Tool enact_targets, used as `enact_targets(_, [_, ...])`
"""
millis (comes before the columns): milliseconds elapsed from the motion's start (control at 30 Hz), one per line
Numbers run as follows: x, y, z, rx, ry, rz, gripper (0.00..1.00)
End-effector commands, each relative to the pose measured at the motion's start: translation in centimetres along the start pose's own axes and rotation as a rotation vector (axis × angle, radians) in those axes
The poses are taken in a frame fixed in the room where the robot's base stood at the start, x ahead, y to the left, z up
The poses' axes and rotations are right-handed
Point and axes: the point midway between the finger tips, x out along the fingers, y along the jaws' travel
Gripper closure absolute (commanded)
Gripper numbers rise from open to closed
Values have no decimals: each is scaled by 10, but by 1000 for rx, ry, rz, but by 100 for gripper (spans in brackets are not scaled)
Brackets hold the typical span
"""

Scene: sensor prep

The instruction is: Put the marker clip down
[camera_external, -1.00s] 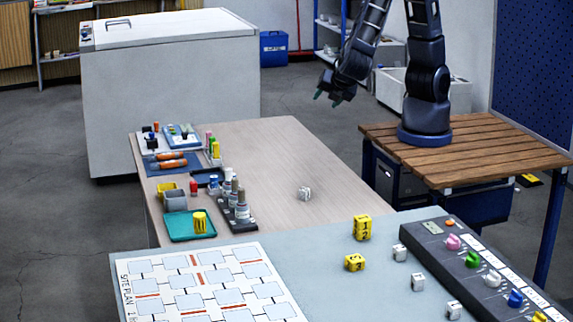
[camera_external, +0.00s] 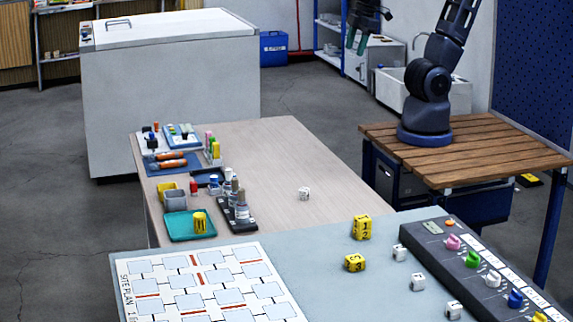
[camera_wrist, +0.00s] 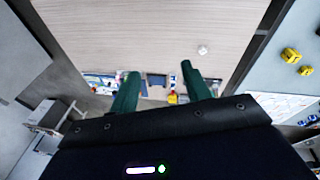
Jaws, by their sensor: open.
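A small white block with dark marks (camera_external: 304,194) rests on the pale wood table (camera_external: 270,150), clear of the other items. It looks like the marker clip, but it is too small to be sure. It also shows in the wrist view (camera_wrist: 202,50), beyond and right of the fingertips. My gripper (camera_external: 356,42) is raised high behind the table, well apart from the white block. Its two green fingers (camera_wrist: 161,70) are spread in the wrist view, with nothing held between them.
A teal tray (camera_external: 180,233), a dark bottle rack (camera_external: 236,222) and several small tools stand along the table's left side. In front, a grey-blue surface (camera_external: 310,250) carries yellow blocks (camera_external: 361,227), white blocks and a knob panel (camera_external: 480,265). The table's middle and right are mostly clear.

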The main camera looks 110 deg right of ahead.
Motion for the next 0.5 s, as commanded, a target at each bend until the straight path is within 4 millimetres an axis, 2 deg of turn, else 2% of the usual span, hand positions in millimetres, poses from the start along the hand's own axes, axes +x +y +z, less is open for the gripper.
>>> enact_targets(200, [-31,0,18,156,136,-81,52])
enact_targets(500, [-46,-1,26,229,205,-124,52])
